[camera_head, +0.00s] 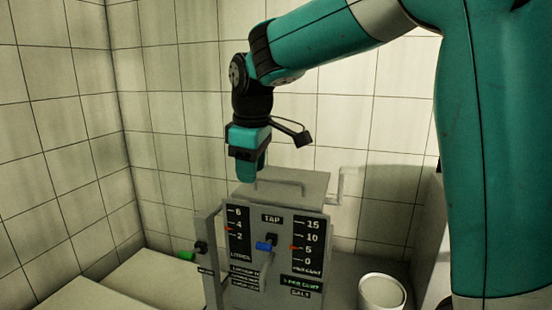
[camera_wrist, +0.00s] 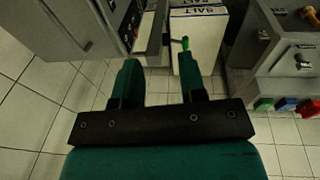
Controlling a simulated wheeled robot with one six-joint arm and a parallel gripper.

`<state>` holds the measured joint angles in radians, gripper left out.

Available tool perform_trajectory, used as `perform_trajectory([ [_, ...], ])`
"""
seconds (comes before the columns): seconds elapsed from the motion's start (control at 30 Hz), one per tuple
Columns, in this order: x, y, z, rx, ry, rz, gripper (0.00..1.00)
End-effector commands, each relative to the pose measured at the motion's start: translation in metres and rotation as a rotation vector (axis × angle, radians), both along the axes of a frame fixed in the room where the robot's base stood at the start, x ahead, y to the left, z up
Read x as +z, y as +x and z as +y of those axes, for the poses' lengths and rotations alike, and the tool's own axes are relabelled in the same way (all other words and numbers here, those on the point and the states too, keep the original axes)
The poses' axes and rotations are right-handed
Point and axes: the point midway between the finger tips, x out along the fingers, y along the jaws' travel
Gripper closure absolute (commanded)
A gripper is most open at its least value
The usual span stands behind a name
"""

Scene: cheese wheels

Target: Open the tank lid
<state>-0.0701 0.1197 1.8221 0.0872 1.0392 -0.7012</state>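The grey tank (camera_head: 318,215) stands in the middle of the head view, with a front panel of scales marked TAP and SALT. Its lid (camera_head: 312,182) lies flat on top and looks shut. A thin bar handle (camera_head: 285,183) rises from the lid. My gripper (camera_head: 246,178) points down at the left end of the lid, close to the handle; I cannot tell if it touches. In the wrist view my gripper (camera_wrist: 163,72) has its two fingers spread wide, with nothing held between them. The handle is not clear in the wrist view.
A blue tap (camera_head: 265,246) sits on the tank's front. A white bucket (camera_head: 382,292) stands at lower right, and a thin pipe (camera_head: 346,180) rises behind. The wrist view shows a white SALT box (camera_wrist: 200,45) and a grey unit with coloured buttons (camera_wrist: 285,104).

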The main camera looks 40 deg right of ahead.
Motion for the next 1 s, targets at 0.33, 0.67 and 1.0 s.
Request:
perform_trajectory([
  [0.33,0.079,0.088,-0.104,-0.045,-0.114,0.038,0.62],
  [0.67,0.042,0.096,-0.115,-0.042,-0.117,0.044,0.62],
  [1.0,-0.032,0.105,-0.126,-0.043,-0.116,0.044,0.62],
])
